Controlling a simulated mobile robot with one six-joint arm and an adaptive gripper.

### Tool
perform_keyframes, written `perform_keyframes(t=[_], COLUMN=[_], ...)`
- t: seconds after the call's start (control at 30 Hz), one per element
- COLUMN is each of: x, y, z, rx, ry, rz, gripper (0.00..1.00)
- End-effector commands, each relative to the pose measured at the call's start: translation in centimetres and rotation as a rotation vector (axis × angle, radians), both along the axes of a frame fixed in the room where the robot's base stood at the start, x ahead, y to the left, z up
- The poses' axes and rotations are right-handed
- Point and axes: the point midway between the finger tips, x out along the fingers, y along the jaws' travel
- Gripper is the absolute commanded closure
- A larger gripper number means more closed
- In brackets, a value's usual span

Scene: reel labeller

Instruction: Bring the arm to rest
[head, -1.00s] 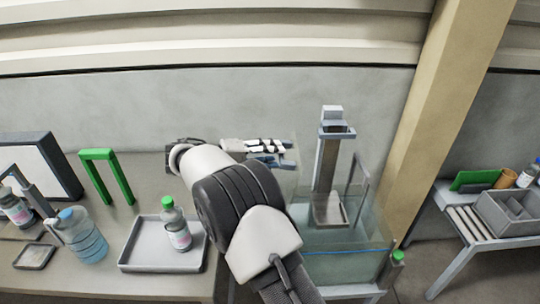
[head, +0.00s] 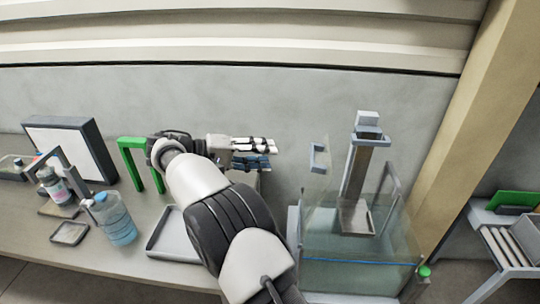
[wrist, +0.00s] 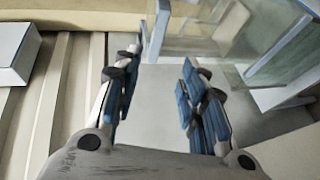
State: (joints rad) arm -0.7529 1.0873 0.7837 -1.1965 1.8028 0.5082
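My arm (head: 240,215) reaches from the bottom of the head view up over the bench. My gripper (head: 254,153) is at its far end, pointing right, in front of the grey wall and left of the glass-walled machine. In the wrist view my gripper (wrist: 158,85) has its two blue-padded fingers well apart, with nothing between them. Grey floor or surface and glass panels show beyond the fingertips.
The glass-walled machine (head: 355,245) with a tall column stands close on the right. A green frame (head: 134,143), a grey tray (head: 165,238), a blue-capped bottle (head: 117,221) and a white panel (head: 70,150) stand on the bench to the left.

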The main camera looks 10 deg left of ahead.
Motion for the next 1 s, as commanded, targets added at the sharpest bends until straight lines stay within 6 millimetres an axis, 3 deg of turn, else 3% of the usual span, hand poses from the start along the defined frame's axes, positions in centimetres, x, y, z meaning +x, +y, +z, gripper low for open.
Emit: perform_keyframes(t=[0.23, 0.33, 0.47, 0.57, 0.77, 1.0], x=[0.0, 0.1, -0.2, -1.3, -6.2, -15.3], y=[-0.1, -1.0, -4.4, -8.3, -15.4, -21.4], z=[0.0, 0.7, 2.9, 4.9, 7.6, 8.8], rx=[0.001, 0.021, 0.100, 0.197, 0.418, 0.698], ry=[0.002, 0.019, 0.080, 0.148, 0.246, 0.277], rz=[0.000, -0.005, -0.022, -0.033, -0.046, -0.045], gripper=[0.62, 0.62, 0.62, 0.62, 0.62, 0.62])
